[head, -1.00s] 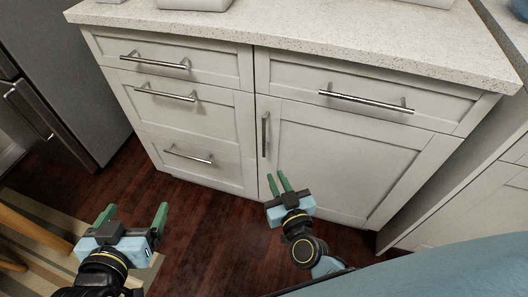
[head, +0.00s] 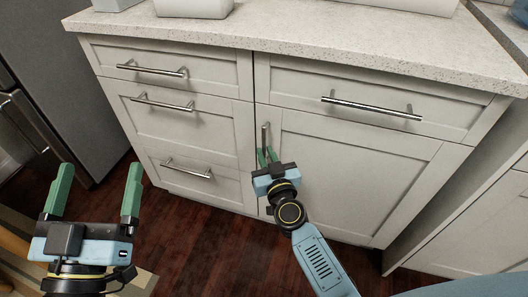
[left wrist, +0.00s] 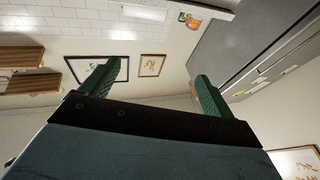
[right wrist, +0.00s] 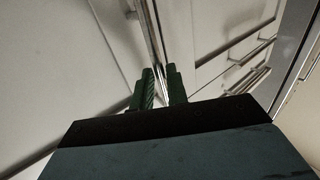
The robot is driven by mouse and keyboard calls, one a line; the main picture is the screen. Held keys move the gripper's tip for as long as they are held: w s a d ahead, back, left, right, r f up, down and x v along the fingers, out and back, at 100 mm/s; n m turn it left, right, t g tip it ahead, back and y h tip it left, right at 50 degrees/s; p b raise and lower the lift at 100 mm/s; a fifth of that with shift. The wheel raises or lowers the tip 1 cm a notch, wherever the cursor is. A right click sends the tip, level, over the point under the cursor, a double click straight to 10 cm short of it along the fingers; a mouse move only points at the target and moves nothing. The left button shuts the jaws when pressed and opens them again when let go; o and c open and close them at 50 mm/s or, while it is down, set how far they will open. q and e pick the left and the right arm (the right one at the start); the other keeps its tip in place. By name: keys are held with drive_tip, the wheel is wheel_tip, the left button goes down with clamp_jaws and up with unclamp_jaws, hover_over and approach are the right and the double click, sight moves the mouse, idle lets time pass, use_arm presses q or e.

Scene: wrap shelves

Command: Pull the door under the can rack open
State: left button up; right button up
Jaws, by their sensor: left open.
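The white cabinet door (head: 345,165) is closed, below a wide drawer in the right half of the counter. Its upright metal handle (head: 264,136) is near the door's left edge. My right gripper (head: 266,156) is at the handle's lower part. In the right wrist view the handle bar (right wrist: 154,45) runs down between its two close-set green fingers. I cannot tell whether they grip it. My left gripper (head: 96,190) is open and empty at lower left, away from the cabinet. No can rack is recognisable.
Three drawers with bar handles (head: 163,103) stand left of the door, and a wide drawer (head: 370,100) is above it. Pale containers (head: 193,8) stand on the speckled countertop (head: 300,38). A steel fridge (head: 60,80) is at left. The dark wood floor (head: 200,240) before the cabinet is clear.

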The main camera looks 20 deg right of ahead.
use_arm(q)
drive_tip(key=shift+s+r+t, duration=0.25)
drive_tip(key=shift+r+t, duration=0.1)
drive_tip(key=shift+r, duration=0.15)
drive_tip(key=shift+s+r+t, duration=0.2)
drive_tip(key=shift+r+t, duration=0.15)
drive_tip(key=shift+r, duration=0.15)
use_arm(e)
drive_tip(key=shift+w, duration=1.2)
clamp_jaws()
